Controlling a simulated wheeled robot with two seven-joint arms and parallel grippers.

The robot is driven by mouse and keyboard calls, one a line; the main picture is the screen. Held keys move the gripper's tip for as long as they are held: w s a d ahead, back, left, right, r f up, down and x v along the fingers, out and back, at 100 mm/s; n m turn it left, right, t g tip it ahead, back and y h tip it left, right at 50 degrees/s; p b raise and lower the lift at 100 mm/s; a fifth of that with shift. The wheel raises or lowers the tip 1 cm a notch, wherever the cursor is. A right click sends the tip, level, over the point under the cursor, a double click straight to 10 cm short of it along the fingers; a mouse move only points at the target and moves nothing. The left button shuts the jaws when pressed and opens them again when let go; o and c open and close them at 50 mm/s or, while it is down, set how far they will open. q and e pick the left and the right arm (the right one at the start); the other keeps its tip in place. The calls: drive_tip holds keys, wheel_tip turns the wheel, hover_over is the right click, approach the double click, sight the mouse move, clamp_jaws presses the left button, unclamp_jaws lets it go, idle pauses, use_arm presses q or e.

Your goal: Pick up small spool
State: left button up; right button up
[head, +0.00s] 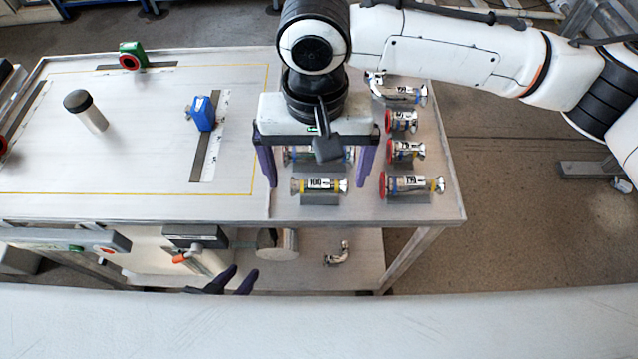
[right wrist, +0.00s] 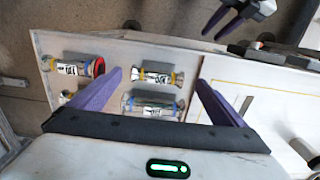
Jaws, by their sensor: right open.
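A short metal spool with yellow bands and a "100" label (head: 319,186) lies on a grey holder near the table's front edge. It also shows in the right wrist view (right wrist: 158,76). A second spool with blue bands (right wrist: 150,104) lies behind it, partly hidden by my right gripper in the head view. My right gripper (head: 316,183) is open and empty above these two spools, one finger on each side. Its height above them is hard to tell. My left gripper (head: 243,272) is low in front of the table, fingers apart and empty. Which spool is the small one is not marked.
Red-capped spools (head: 412,186) and a bent pipe piece (head: 402,95) stand in a column to the right. A blue block (head: 202,113), a dark-topped cylinder (head: 86,110) and a green-red device (head: 132,56) stand on the table (head: 150,170). A lower shelf (head: 310,280) holds another elbow piece (head: 337,255).

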sight(319, 183)
drive_tip(key=f, duration=0.4)
drive_tip(key=shift+w+d+f, duration=0.2)
drive_tip(key=shift+w+f, duration=0.05)
drive_tip(key=shift+w, duration=0.05)
drive_tip(key=shift+c, duration=0.4)
drive_tip(key=c, duration=1.2)
drive_tip(key=shift+r, duration=0.1)
